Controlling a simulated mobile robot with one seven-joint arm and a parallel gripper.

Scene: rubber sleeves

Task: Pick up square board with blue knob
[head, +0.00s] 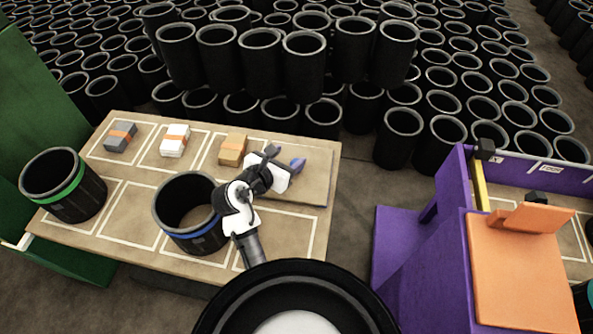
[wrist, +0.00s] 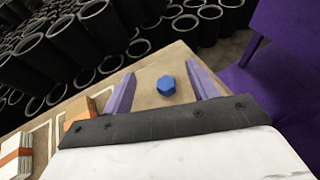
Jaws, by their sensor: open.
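The square board (head: 318,185) lies on the table at its far right corner. It is flat and tan, and it also shows in the wrist view (wrist: 149,79). Its blue knob (wrist: 166,86) stands up between my gripper's two purple fingers in the wrist view. My gripper (head: 296,166) is over the board, open, with a finger on each side of the knob and nothing held. In the head view the gripper hides most of the knob and part of the board. I cannot tell how high the fingers are above the board.
The table (head: 128,192) carries white-outlined areas, a grey block (head: 120,137), a white block (head: 175,140) and a tan block (head: 232,150). A blue-banded sleeve (head: 188,225) and a green-banded sleeve (head: 64,186) stand nearer. A purple structure (head: 425,255) is at right; many black sleeves fill the back.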

